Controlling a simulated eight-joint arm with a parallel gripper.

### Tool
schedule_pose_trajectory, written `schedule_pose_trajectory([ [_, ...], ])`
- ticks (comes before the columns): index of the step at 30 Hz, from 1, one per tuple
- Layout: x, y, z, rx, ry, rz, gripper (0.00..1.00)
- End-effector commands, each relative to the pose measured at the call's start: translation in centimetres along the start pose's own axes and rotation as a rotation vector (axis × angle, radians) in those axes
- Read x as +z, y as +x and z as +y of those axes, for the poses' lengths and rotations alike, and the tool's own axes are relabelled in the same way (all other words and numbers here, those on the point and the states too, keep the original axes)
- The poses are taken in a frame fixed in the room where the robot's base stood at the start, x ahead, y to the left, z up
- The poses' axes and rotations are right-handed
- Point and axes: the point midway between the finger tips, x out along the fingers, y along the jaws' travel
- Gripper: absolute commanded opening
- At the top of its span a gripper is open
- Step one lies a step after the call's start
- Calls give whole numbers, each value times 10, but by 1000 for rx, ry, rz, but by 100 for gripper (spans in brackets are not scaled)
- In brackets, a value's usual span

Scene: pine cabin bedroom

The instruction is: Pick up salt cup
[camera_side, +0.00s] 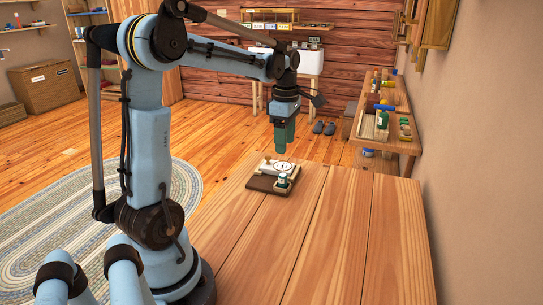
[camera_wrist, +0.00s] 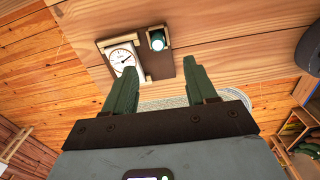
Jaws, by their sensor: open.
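The likely salt cup (camera_side: 282,180) is a small dark green cup with a pale label, standing on a brown board (camera_side: 262,185) on the wooden table. In the wrist view the cup (camera_wrist: 157,41) shows a pale round top and sits in a light wooden holder at the board's corner. I cannot read its label. My gripper (camera_side: 281,150) has green fingers pointing down, and it hangs above the board, apart from the cup. In the wrist view my gripper (camera_wrist: 160,65) is open and empty, and the cup appears beyond the gap between the fingertips.
A white scale with a round dial (camera_wrist: 122,57) is beside the cup on the same board. The table (camera_side: 330,240) is bare around the board. A side shelf (camera_side: 400,125) with several small items stands by the right wall. A braided rug (camera_side: 50,230) lies on the floor.

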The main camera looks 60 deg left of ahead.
Motion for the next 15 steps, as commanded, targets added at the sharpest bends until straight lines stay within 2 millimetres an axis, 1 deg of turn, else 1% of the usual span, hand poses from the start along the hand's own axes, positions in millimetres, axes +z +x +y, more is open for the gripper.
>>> schedule_pose_trajectory([
  [5, -3, 14, 2, -9, -37, 2, 57],
  [12, -3, 51, 2, -8, -33, 2, 57],
  [15, -3, 62, 2, -7, -32, 2, 57],
])
